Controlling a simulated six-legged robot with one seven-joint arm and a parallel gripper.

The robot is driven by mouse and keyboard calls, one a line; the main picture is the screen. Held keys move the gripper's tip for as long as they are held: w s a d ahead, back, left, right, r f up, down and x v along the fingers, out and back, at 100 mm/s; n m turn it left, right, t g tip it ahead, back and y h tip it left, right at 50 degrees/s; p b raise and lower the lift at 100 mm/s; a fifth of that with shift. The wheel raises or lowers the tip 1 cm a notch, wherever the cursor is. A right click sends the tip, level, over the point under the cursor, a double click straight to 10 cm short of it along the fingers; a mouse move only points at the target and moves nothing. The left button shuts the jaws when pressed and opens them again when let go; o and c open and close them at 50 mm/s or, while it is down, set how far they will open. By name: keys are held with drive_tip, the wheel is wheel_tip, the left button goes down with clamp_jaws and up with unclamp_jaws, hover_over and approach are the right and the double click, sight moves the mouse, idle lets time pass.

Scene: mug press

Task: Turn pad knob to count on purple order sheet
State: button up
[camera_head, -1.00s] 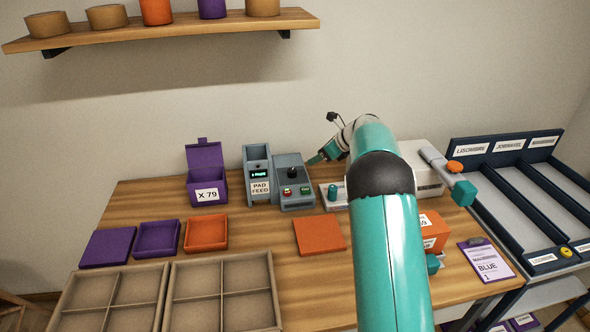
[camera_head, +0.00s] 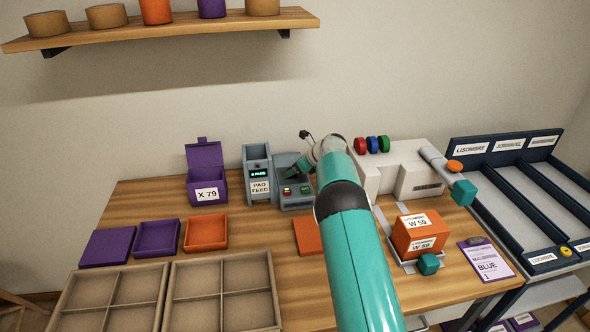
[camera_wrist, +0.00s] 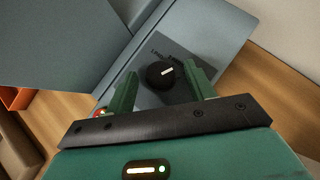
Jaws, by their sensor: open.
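The pad feed machine (camera_head: 258,187) is a grey-blue unit at the back of the table, with a small lit display (camera_head: 259,174) whose text is too small to read surely. Its knob (camera_wrist: 160,74) is black with a white mark and sits between my open fingers in the wrist view. My gripper (camera_wrist: 160,86) has one green finger on each side of the knob, apart from it as far as I can see. In the head view my arm hides the knob. The purple order sheet (camera_head: 487,260) lies at the table's right and reads BLUE and 1.
A purple box (camera_head: 207,188), small trays and cardboard dividers (camera_head: 222,260) fill the left.

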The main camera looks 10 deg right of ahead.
drive_tip(key=c, duration=1)
drive_tip(key=shift+w+d+n+g+y, duration=0.1)
drive_tip(key=shift+n+g+y, duration=0.25)
drive_tip(key=shift+n, duration=0.25)
drive_tip(key=shift+w+n+g+y, duration=0.1)
drive_tip(key=shift+n+g+y, duration=0.15)
drive_tip(key=shift+n+g, duration=0.45)
drive_tip(key=shift+n, duration=0.3)
drive_tip(key=o, duration=1)
